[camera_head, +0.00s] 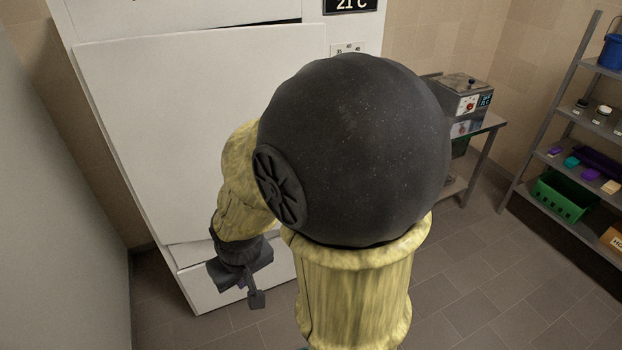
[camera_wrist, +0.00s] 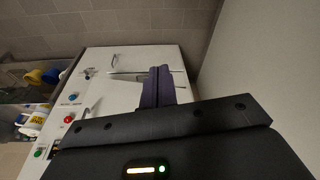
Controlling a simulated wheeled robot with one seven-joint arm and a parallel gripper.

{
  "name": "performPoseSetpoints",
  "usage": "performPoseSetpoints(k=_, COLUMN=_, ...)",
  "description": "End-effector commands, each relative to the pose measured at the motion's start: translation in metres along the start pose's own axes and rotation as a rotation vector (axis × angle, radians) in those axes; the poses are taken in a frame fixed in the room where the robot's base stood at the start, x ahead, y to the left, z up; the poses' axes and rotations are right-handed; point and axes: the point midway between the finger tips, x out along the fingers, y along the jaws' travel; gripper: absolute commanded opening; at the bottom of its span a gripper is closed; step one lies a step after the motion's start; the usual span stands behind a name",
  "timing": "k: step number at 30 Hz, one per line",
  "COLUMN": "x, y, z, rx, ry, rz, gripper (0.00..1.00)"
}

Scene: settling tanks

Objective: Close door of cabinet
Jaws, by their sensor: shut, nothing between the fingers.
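The white cabinet (camera_head: 335,35) stands at the left in the head view, with a dark temperature display at its upper right. Its large white door (camera_head: 180,120) is slightly ajar, and a dark gap shows along its top edge. My gripper (camera_head: 256,299) is low in front of the cabinet, near the door's bottom edge, pointing downward. Whether it touches the door I cannot tell. In the wrist view the gripper's dark fingers (camera_wrist: 158,86) are together and empty. My arm hides the cabinet's right side and part of the door.
A pale wall or panel (camera_head: 60,190) stands close at the left. A side table with a boxy device (camera_head: 466,98) and a shelf rack with a green crate (camera_head: 563,197) are at the right. The wrist view shows a white panel (camera_wrist: 108,92) with coloured buttons. Tiled floor (camera_head: 470,270) is clear at the front right.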

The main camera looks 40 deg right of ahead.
Motion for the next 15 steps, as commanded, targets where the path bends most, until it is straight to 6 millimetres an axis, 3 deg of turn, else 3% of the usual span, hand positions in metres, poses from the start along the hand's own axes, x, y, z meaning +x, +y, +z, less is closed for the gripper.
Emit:
performPoseSetpoints(k=4, x=0.011, y=0.005, z=-0.011, rx=0.016, ry=0.039, rz=0.003, gripper=0.0)
performPoseSetpoints(k=8, x=0.035, y=0.018, z=-0.038, rx=0.053, ry=0.135, rz=0.014, gripper=0.0)
performPoseSetpoints(k=15, x=0.087, y=0.07, z=-0.102, rx=0.157, ry=0.408, rz=0.069, gripper=0.0)
